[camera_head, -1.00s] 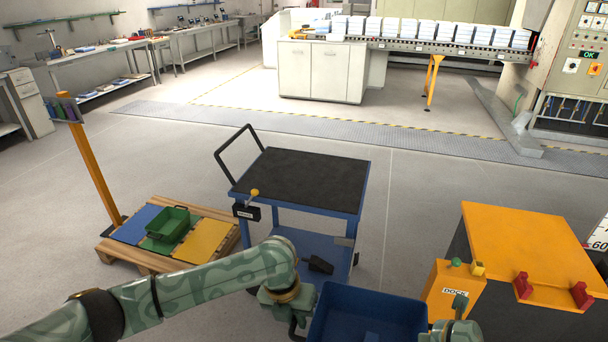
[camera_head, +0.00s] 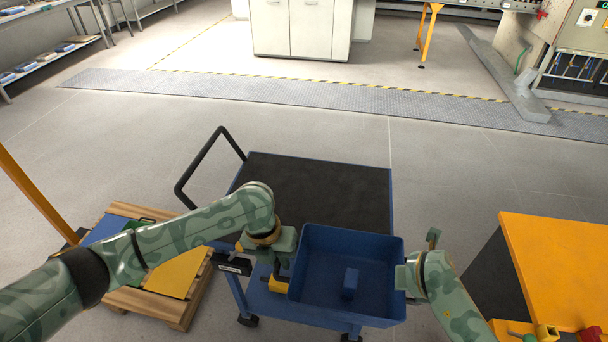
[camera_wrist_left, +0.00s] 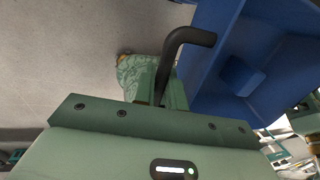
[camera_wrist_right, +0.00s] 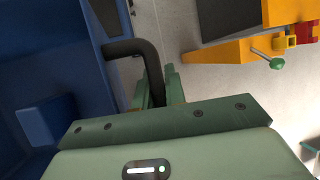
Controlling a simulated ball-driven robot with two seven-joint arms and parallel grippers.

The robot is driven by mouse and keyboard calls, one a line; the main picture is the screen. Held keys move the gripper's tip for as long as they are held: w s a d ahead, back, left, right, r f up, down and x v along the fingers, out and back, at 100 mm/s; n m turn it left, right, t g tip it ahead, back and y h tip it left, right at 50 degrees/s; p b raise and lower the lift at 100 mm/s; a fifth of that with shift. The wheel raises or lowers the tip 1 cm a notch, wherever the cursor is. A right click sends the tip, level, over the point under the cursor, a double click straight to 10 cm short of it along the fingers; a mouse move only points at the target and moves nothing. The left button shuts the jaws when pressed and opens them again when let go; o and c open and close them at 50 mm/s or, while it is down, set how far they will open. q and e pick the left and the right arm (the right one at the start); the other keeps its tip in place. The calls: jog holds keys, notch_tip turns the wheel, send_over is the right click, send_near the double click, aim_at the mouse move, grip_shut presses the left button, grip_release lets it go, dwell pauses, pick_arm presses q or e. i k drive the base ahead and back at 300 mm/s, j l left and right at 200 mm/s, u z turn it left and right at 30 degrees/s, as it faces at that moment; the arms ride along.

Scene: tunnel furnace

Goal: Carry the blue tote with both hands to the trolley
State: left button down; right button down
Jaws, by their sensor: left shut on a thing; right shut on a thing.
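The blue tote (camera_head: 345,242) is held between my two arms in the head view, in front of and overlapping the near right part of the trolley. It holds a small blue block (camera_head: 350,283). My left gripper (camera_head: 281,272) is at its left side; in the left wrist view the jaws (camera_wrist_left: 160,92) are shut on a black handle (camera_wrist_left: 184,38). My right gripper (camera_head: 412,277) is at its right side; in the right wrist view its jaws (camera_wrist_right: 157,88) are shut on the other black handle (camera_wrist_right: 135,48). The trolley (camera_head: 320,190) has a dark top, blue frame and black push bar. Whether tote and trolley touch cannot be told.
A pallet (camera_head: 160,305) with coloured mats stands left of the trolley, beside an orange post (camera_head: 38,190). An orange-topped dock unit (camera_head: 555,260) stands at the right. The visible dark trolley top is bare. Floor beyond the trolley is clear.

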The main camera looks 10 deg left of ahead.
aim_at(312, 208)
jog(key=i+j, duration=0.3)
jog(key=i, duration=0.15)
jog(key=i+j, duration=0.3)
jog(key=i, duration=0.2)
